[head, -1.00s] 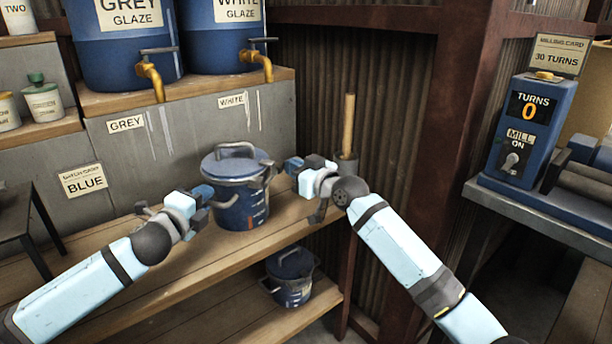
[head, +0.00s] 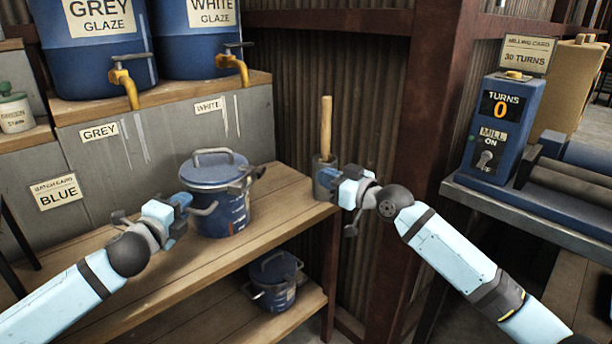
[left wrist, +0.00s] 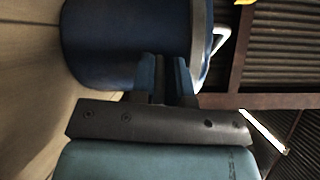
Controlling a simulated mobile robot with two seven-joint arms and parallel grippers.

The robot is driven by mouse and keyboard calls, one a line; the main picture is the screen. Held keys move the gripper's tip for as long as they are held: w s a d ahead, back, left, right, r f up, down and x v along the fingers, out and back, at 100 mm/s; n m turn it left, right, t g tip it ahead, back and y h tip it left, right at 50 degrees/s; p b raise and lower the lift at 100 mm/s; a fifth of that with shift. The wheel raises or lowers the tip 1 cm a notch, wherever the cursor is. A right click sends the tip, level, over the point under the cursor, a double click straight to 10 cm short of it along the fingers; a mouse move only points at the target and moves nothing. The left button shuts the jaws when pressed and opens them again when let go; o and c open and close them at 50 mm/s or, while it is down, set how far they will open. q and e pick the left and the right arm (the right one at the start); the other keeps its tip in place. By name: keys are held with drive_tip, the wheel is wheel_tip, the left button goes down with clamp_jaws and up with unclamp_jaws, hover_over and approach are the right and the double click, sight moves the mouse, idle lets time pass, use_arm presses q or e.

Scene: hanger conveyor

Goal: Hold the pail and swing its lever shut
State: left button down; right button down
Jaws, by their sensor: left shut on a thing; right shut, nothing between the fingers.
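The blue pail (head: 222,218) stands upright on the wooden shelf, its grey-blue lid (head: 214,170) on top with an arched handle. A dark lever-like fitting (head: 245,181) is at the rim on its right side; I cannot tell whether it is fully shut. My left gripper (head: 187,203) is shut on the pail's side handle (head: 206,210) at the left. In the left wrist view the fingers (left wrist: 165,75) reach to the pail's wall (left wrist: 120,45); the grip itself is hidden. My right gripper (head: 325,177) is shut and empty, right of the pail and apart from it.
A grey holder (head: 321,160) with a wooden stick (head: 326,120) stands directly behind my right gripper. A second pail (head: 277,282) is on the lower shelf. Glaze barrels with taps (head: 120,85) stand above. A mill control box (head: 502,130) is at right.

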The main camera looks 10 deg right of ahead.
use_arm(q)
drive_tip(key=shift+f, duration=0.1)
use_arm(e)
drive_tip(key=shift+s+d, duration=0.25)
drive_tip(key=shift+d, duration=0.25)
use_arm(q)
drive_tip(key=c, duration=1)
unclamp_jaws()
drive_tip(key=shift+c, duration=0.2)
